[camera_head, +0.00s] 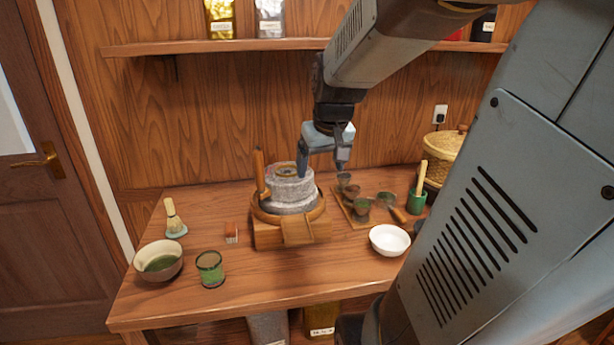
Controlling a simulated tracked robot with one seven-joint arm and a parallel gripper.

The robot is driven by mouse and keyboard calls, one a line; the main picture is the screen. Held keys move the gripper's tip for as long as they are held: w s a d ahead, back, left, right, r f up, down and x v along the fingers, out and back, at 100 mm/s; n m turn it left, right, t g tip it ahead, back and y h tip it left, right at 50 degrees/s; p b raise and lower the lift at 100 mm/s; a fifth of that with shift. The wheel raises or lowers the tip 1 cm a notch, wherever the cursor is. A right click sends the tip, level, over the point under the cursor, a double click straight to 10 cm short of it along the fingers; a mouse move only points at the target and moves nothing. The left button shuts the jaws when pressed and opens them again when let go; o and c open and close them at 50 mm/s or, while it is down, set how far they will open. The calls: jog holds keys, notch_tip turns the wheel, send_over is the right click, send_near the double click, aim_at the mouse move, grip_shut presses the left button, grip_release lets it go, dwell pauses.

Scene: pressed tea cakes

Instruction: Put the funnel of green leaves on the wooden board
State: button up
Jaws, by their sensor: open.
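Several small dark cups or funnels stand at the right of the table; the front one (361,207) shows some green, and two more stand in line behind it. Another dark vessel with green in it (385,199) is to their right. I cannot tell for certain which is the funnel of green leaves. The wooden board (350,217) lies under the row of small vessels, partly hidden by them. My gripper (322,170) is open, pointing down between the stone mill and the small vessels, with its right finger near the rearmost vessel. Nothing shows between its fingers.
A stone mill (291,192) on a wooden base is just left of my gripper. A white bowl (389,240), green holder (416,202) and basket (443,146) are at the right.

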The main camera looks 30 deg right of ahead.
jog(key=s+a+r+n+t, duration=0.1)
jog(key=s+a+r, duration=0.2)
jog(key=s+a, duration=0.5)
jog(key=s, duration=0.3)
jog(key=shift+r+y, duration=0.35)
jog(key=shift+y, duration=0.05)
jog(key=shift+s, duration=0.1)
dwell(0.3)
